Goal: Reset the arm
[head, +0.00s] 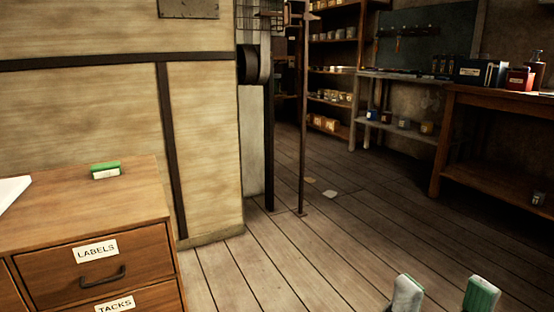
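My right gripper (445,294) shows at the bottom edge, right of the middle. Only its two fingertips are in the picture, pale grey with green, standing wide apart with nothing between them. It is open and empty, and the floor shows behind it. The rest of that arm is outside the picture. My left gripper and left arm are not in view.
A wooden drawer cabinet (75,212) with a small green-and-white object (105,170) on top stands at the left, before a wood-panelled wall. A workbench (500,100) stands right; shelves (333,60) stand behind. Thin dark posts (303,120) rise mid-picture. The plank floor (300,250) is mostly clear.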

